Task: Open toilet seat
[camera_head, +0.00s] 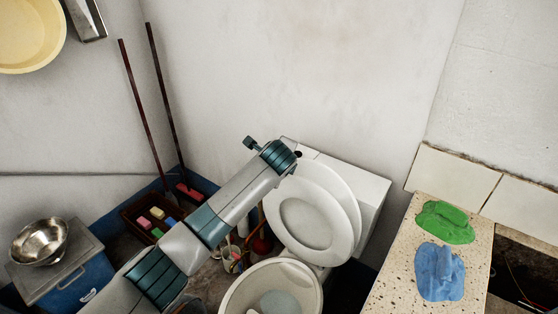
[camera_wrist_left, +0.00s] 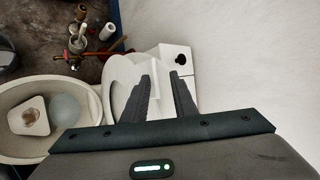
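The white toilet seat (camera_head: 312,222) is an oval in front of the white tank (camera_head: 368,190) in the head view. It looks tilted, but I cannot tell its exact angle. In the left wrist view the seat (camera_wrist_left: 119,72) is partly hidden behind the fingers. My left gripper (camera_wrist_left: 160,74) is open, its two dark fingers apart, over the seat's edge beside the tank. I see nothing clearly held between them, and contact is unclear. In the head view my left arm reaches the tank's left corner and its fingers are hidden. My right gripper is out of view.
A speckled ledge (camera_head: 395,280) with green (camera_head: 445,222) and blue cloths (camera_head: 440,272) is on the right. A blue box (camera_head: 75,285) with a metal bowl (camera_head: 40,242) stands left. Walls close off the back.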

